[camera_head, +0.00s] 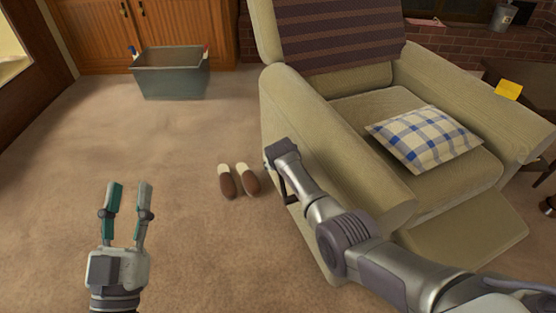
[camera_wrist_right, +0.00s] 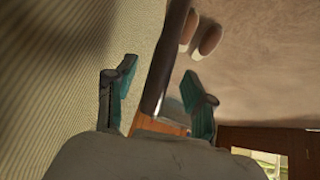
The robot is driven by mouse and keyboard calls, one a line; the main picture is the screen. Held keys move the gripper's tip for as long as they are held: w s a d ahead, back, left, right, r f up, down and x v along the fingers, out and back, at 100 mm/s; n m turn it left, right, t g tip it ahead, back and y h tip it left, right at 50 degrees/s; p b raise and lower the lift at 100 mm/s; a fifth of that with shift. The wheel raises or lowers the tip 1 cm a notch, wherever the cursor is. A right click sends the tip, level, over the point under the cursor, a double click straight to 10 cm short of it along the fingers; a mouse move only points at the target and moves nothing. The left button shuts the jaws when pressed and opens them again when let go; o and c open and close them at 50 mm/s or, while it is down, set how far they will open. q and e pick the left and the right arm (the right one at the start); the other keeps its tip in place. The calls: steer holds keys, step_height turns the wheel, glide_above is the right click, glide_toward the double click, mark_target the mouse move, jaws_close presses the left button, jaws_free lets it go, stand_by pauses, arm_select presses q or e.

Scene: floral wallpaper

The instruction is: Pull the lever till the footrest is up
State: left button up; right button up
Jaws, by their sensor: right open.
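The beige recliner armchair (camera_head: 330,150) stands at the right in the head view. Its footrest panel (camera_head: 465,238) juts out at the front below the seat, low and sloping. My right arm reaches over the near armrest to the chair's outer side; the gripper's fingers are mostly hidden there. In the right wrist view my right gripper (camera_wrist_right: 163,85) is open, with the dark bar of the lever (camera_wrist_right: 168,65) running between its fingers; I cannot tell whether they touch. My left gripper (camera_head: 130,186) is open and empty above the carpet at the left.
A pair of brown and white slippers (camera_head: 238,181) lies on the carpet beside the chair. A grey-green bin (camera_head: 172,82) stands by the wooden cabinet (camera_head: 190,30). A checked cushion (camera_head: 425,138) lies on the seat.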

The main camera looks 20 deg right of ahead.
steer(key=v, duration=1)
steer(key=shift+s+a+r, duration=0.15)
steer(key=shift+s+r, duration=0.05)
steer(key=shift+r, duration=0.1)
